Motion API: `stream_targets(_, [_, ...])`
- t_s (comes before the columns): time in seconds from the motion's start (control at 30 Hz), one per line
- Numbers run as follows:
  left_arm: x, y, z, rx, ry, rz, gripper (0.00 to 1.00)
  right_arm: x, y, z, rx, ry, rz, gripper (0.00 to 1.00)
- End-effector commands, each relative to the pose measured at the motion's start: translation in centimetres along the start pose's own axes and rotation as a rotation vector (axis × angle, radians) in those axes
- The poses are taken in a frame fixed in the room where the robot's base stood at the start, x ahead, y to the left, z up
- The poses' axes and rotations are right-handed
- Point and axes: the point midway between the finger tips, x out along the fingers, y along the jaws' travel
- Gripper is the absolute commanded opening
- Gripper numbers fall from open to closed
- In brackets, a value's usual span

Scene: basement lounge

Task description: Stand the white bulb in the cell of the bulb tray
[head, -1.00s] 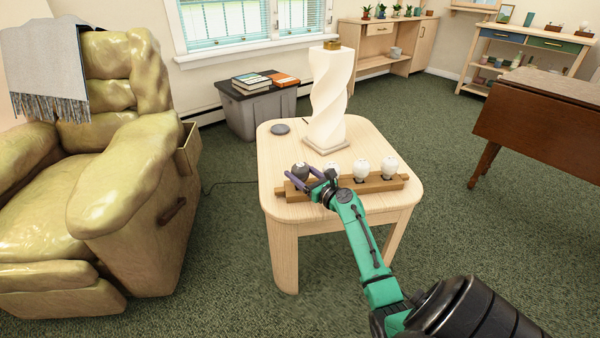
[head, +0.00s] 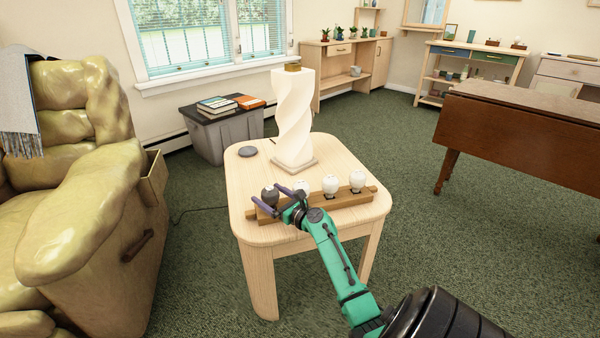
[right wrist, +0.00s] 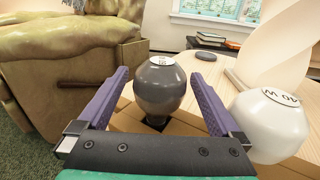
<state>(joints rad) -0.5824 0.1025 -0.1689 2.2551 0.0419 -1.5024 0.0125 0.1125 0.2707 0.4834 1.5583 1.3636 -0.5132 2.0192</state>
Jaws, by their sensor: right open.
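The bulb tray (head: 352,198) is a wooden bar lying along the front of the light wood table. It holds a dark grey bulb (head: 269,197) at its left end and three white bulbs to the right: one (head: 302,187) beside the gripper, one (head: 330,185) in the middle, one (head: 357,180) at the right. My right gripper (head: 264,192) is open, its purple fingers on either side of the dark bulb. In the right wrist view the dark bulb (right wrist: 160,88) stands between the fingers with gaps on both sides; a white bulb (right wrist: 270,120) marked 40 W is right of them.
A lit twisted lamp (head: 294,120) stands on the table (head: 340,152) behind the tray, with a dark round disc (head: 247,151) to its left. A brown drop-leaf table (head: 520,130) stands at right.

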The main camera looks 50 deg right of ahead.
Motion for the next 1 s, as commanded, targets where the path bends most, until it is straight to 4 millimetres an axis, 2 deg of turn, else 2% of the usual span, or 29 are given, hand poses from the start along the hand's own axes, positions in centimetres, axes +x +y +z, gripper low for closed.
stream_targets(0.03, [-1.0, 0.1, -0.1, 0.002, 0.005, 0.003, 0.7, 0.0, 0.0, 0.0, 0.0, 0.0, 0.0, 1.0])
stream_targets(0.3, [1.8, -0.3, 0.2, -0.006, -0.01, -0.008, 0.7, -5.9, 0.0, 0.0, 0.001, 0.003, -0.001, 1.0])
stream_targets(0.63, [3.3, -0.5, 0.5, -0.009, -0.012, -0.013, 0.7, -12.8, 0.0, -0.1, 0.002, 0.002, -0.002, 1.0])
stream_targets(0.8, [3.5, -0.6, 0.5, -0.01, -0.012, -0.014, 0.7, -14.5, 0.0, 0.0, 0.001, 0.0, 0.0, 1.0])
stream_targets(1.0, [3.6, -0.6, 0.5, -0.01, -0.012, -0.014, 0.7, -14.6, 0.0, 0.0, 0.0, -0.001, 0.0, 1.0])
